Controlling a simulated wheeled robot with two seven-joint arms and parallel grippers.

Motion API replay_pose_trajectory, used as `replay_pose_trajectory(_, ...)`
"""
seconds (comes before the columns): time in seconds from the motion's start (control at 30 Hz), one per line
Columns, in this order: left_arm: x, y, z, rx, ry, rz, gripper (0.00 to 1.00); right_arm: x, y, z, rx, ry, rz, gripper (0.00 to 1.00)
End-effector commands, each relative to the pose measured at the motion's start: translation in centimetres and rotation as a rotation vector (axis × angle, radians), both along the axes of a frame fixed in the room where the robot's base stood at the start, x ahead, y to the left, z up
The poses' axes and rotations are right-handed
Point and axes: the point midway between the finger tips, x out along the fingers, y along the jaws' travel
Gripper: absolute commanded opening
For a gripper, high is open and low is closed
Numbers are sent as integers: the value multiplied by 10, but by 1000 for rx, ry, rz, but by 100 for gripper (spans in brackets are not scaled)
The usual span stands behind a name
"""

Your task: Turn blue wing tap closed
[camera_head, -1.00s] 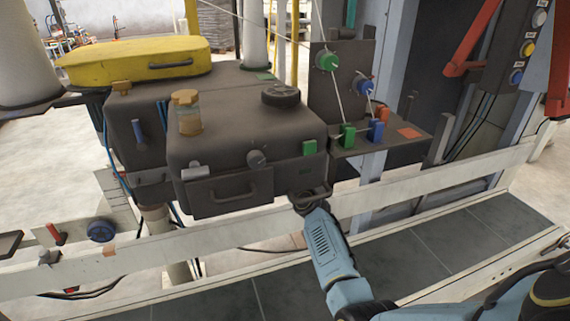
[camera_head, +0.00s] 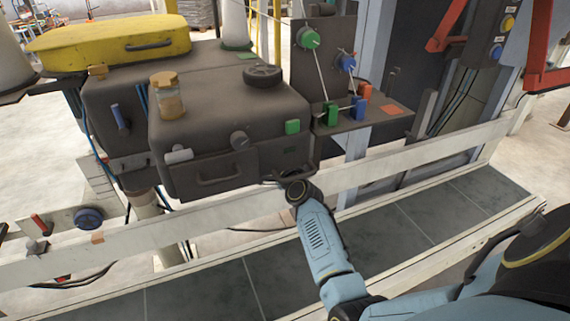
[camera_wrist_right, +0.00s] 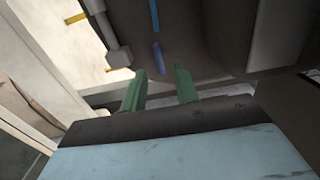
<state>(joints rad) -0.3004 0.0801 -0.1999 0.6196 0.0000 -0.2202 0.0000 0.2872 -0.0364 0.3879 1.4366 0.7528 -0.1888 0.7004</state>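Several blue parts show in the head view, and I cannot tell for sure which is the wing tap. An upright blue handle (camera_head: 120,117) is on the left grey housing, and a round blue knob (camera_head: 88,218) is on the lower rail at left. My right gripper (camera_head: 274,180) is at the lower right front edge of the grey box; its fingers are hard to see there. In the right wrist view the green fingers of this gripper (camera_wrist_right: 160,86) stand apart with nothing between them. A short blue bar (camera_wrist_right: 157,56) lies beyond the gap. My left gripper is out of view.
The grey box (camera_head: 235,110) carries a jar (camera_head: 168,97) and a black cap (camera_head: 262,76). A side shelf at right holds a green block (camera_head: 331,115) and a blue block (camera_head: 358,108). A pale rail (camera_head: 400,166) runs across, below the box.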

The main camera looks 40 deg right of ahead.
Motion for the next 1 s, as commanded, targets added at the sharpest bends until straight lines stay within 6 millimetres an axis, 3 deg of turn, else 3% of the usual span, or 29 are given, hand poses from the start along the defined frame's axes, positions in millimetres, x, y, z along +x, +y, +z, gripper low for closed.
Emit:
replay_pose_trajectory(0.2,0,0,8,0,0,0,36,-47,11,0,1,2,-1,30)
replay_pose_trajectory(0.43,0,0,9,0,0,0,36,-81,19,-1,1,2,0,30)
replay_pose_trajectory(0.6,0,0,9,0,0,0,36,-91,22,0,2,1,0,30)
replay_pose_trajectory(1.0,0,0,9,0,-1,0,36,-92,22,0,2,1,0,30)
